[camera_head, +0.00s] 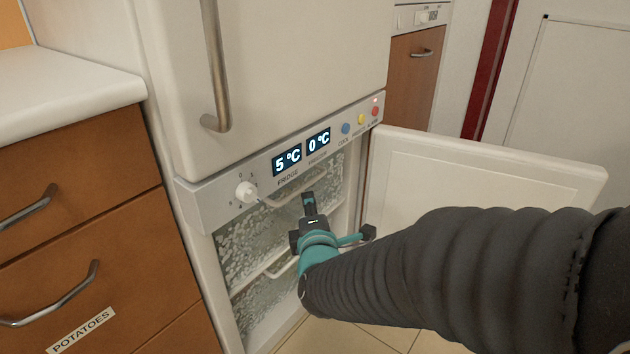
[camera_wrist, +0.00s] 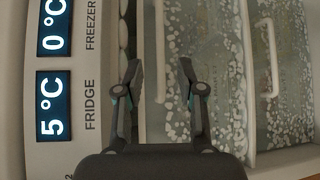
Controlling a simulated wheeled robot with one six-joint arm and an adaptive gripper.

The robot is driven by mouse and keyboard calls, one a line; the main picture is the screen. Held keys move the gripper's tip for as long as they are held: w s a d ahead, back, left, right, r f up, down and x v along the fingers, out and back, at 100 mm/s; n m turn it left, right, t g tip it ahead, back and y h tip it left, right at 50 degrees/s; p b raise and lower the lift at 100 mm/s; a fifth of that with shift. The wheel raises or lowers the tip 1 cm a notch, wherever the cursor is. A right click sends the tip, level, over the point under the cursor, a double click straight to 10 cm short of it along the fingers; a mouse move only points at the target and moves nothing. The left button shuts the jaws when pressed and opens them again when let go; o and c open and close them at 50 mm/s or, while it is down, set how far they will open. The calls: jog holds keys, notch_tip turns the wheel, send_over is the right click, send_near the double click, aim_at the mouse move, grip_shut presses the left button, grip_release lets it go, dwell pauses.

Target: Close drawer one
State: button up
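The lower compartment of the white fridge stands open and shows frosted drawers. The upper drawer (camera_head: 237,244) has a pale bar handle (camera_head: 283,202). In the wrist view this handle (camera_wrist: 160,45) lies between my fingers in the picture. I cannot tell whether it is touched. The lower drawer (camera_head: 262,303) has its own handle (camera_head: 281,268), also in the wrist view (camera_wrist: 271,55). No number marks drawer one. How far either drawer is pulled out is unclear. My gripper (camera_head: 309,202) is in front of the upper drawer; in the wrist view (camera_wrist: 161,75) its fingers are apart and empty.
The white compartment door (camera_head: 490,165) is swung open to the right, beside my arm. The control panel (camera_head: 330,140) with its displays and knob sits just above the drawers. Wooden cabinets (camera_head: 80,200) with handles stand to the left. Some tiled floor (camera_head: 345,338) shows below.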

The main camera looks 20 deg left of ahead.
aim_at(306, 187)
jog(key=b+x, duration=0.1)
jog(key=x, duration=1)
jog(key=shift+w, duration=0.1)
grip_shut()
